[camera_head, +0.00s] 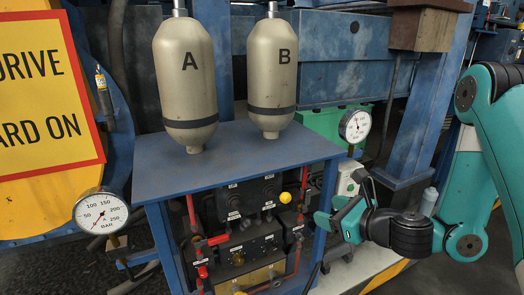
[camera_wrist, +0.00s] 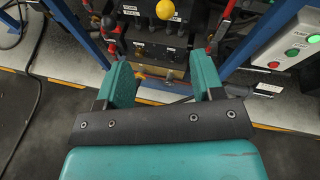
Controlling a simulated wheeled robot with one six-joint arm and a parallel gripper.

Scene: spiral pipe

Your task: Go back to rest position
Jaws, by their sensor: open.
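My gripper (camera_head: 340,212) is at the right in the head view, in front of the right side of the blue cabinet. Its two teal fingers are apart with nothing between them. In the wrist view my gripper (camera_wrist: 165,82) points toward the lower cabinet front and the floor, and the gap between the fingers is empty. My arm bends up and away to the right in the head view.
The blue cabinet (camera_head: 230,160) carries tanks A (camera_head: 186,90) and B (camera_head: 272,85). Its front has a yellow knob (camera_head: 285,197) and red handles. Gauges stand left (camera_head: 101,213) and right (camera_head: 354,126). A box with green and red buttons (camera_wrist: 295,45) is at the right.

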